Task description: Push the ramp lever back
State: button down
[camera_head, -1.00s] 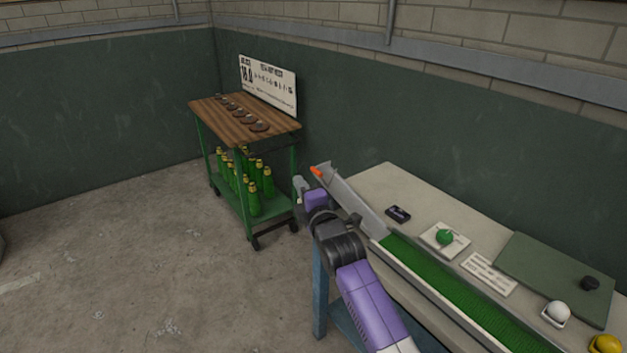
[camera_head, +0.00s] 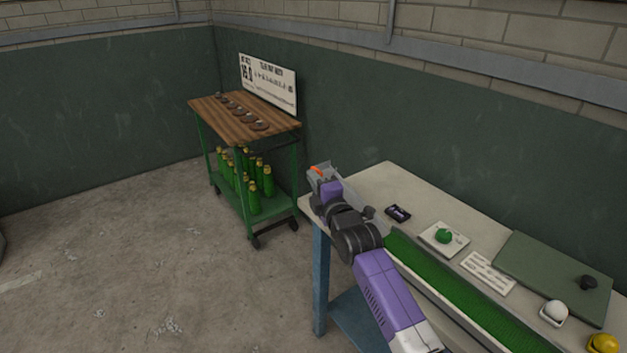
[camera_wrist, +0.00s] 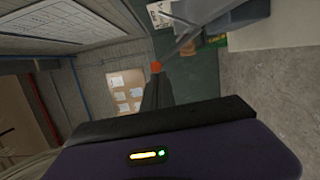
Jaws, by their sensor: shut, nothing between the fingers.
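The ramp lever's orange tip (camera_head: 317,170) shows at the upper end of the ramp, at the far left end of the long table. In the wrist view the orange tip (camera_wrist: 156,66) is a round knob just beyond the dark fingers of my gripper (camera_wrist: 156,84). Whether they touch I cannot tell. In the head view my gripper (camera_head: 323,182) is right by the lever, and my arm hides most of the ramp. The fingers are shut and empty. The green turf strip (camera_head: 450,282) runs down from the ramp along the table.
On the table (camera_head: 385,178) are a dark device (camera_head: 398,212), a green ball (camera_head: 443,236) on a white tile, a white card (camera_head: 488,272), a green mat (camera_head: 550,270), a white ball (camera_head: 555,312) and a yellow ball (camera_head: 604,343). A cart (camera_head: 270,128) with green bottles stands at the left.

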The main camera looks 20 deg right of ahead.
jog(key=d+r+m, duration=0.1)
jog(key=m, duration=0.1)
jog(key=w+d+r+m+b, duration=0.1)
jog(key=d, duration=0.1)
jog(key=shift+m+g, duration=0.4)
jog(key=shift+d+r+m+g+y, duration=0.5)
jog(key=shift+d+r+m+g, duration=0.3)
jog(key=shift+r+m, duration=1.55)
jog(key=b+v, duration=0.2)
jog(key=v, duration=0.7)
jog(key=shift+s+d+f, duration=0.2)
jog(key=shift+d+f, duration=0.05)
jog(key=shift+d, duration=0.1)
